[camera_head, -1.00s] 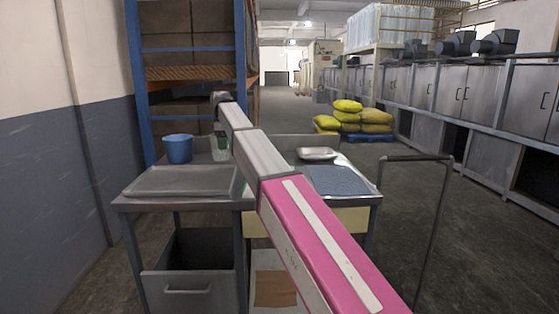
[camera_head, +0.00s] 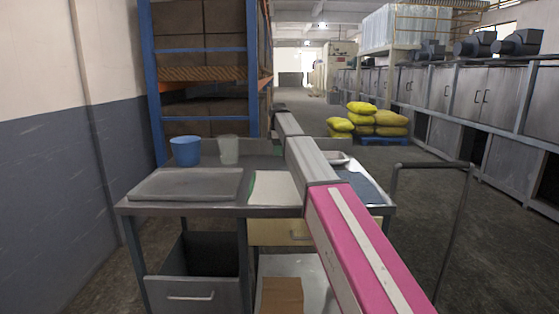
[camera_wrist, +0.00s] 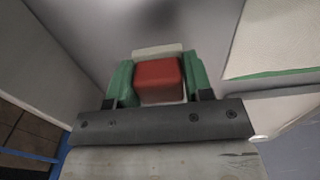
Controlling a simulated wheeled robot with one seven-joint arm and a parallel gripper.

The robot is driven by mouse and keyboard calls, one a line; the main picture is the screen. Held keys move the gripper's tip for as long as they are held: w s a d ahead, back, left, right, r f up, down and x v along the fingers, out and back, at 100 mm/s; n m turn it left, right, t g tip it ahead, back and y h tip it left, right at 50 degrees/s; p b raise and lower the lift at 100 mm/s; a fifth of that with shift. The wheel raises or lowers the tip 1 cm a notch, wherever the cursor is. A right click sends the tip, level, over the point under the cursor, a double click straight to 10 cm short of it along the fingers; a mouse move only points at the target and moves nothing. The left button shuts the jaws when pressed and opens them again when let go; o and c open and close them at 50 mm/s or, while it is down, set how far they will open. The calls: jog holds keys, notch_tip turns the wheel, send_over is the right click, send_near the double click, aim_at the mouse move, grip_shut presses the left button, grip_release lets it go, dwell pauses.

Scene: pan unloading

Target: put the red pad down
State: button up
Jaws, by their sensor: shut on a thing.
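The red pad (camera_wrist: 160,82) shows in the wrist view as a small block between two green fingers. My gripper (camera_wrist: 158,68) is shut on it from both sides. A pale strip shows just beyond the pad, and a grey metal surface lies behind it. Whether the pad touches that surface I cannot tell. In the head view my arm crosses the table, and neither the pad nor my gripper can be made out there.
A steel table holds a grey tray (camera_head: 186,184), a blue bucket (camera_head: 185,151), a pale cup (camera_head: 229,149) and a white green-edged board (camera_head: 273,188), also in the wrist view (camera_wrist: 275,40). Right of my arm are a blue mat (camera_head: 362,188) and a metal dish (camera_head: 336,158). A cart handle (camera_head: 470,200) stands right.

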aim_at(279, 164)
jog(key=shift+w+d+f, duration=0.2)
jog(key=shift+d+f, duration=0.1)
jog(key=shift+d, duration=0.05)
jog(key=shift+f, duration=1.9)
jog(key=shift+f, duration=0.1)
jog(key=o, duration=1)
jog(key=shift+o, duration=0.2)
notch_tip(279, 164, up, 12)
jog(key=shift+f, duration=0.1)
jog(key=shift+r, duration=0.2)
